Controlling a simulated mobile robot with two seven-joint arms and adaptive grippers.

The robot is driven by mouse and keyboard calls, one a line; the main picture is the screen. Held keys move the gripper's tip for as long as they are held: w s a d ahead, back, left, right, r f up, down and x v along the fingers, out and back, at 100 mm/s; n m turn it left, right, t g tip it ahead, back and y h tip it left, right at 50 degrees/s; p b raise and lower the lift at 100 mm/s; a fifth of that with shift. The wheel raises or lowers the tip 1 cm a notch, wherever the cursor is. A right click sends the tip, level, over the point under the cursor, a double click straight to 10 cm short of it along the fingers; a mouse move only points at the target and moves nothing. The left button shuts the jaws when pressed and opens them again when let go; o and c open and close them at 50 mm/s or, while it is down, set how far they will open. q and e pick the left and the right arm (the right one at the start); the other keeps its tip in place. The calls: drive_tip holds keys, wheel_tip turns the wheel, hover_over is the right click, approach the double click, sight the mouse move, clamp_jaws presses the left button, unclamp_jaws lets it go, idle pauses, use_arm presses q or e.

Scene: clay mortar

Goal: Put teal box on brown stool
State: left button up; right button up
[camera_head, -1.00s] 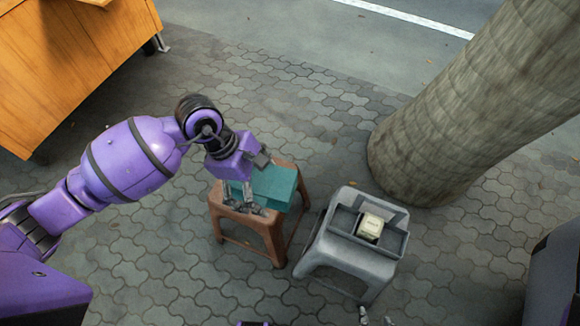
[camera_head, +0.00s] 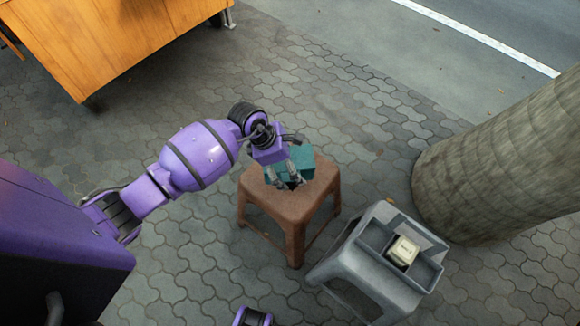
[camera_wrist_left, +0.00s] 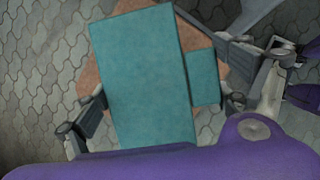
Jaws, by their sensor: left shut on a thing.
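The teal box (camera_head: 303,160) is at the back part of the brown stool's seat (camera_head: 290,205) in the head view. I cannot tell whether it rests on the seat or hangs just above it. My left gripper (camera_head: 288,178) is shut on the teal box from above. In the left wrist view the teal box (camera_wrist_left: 140,75) fills the middle, with a smaller teal part beside it. The left gripper's fingers (camera_wrist_left: 160,88) stand on either side, and the brown seat (camera_wrist_left: 92,82) shows behind. My right gripper is not seen.
A grey stool (camera_head: 365,262) stands to the right of the brown one, carrying a grey tray (camera_head: 428,272) with a small cream box (camera_head: 403,250). A thick trunk (camera_head: 490,180) rises at right. A wooden cabinet (camera_head: 110,40) is at upper left. Paving between is clear.

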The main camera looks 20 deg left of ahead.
use_arm(q)
drive_tip(key=shift+w+a+f, duration=0.2)
drive_tip(key=shift+w+f, duration=0.7)
drive_tip(key=shift+f, duration=0.2)
drive_tip(key=shift+w+f+b, duration=0.1)
drive_tip(key=shift+f+b, duration=0.2)
drive_tip(key=shift+f, duration=1.2)
drive_tip(key=shift+f, duration=0.15)
drive_tip(key=o, duration=1.1)
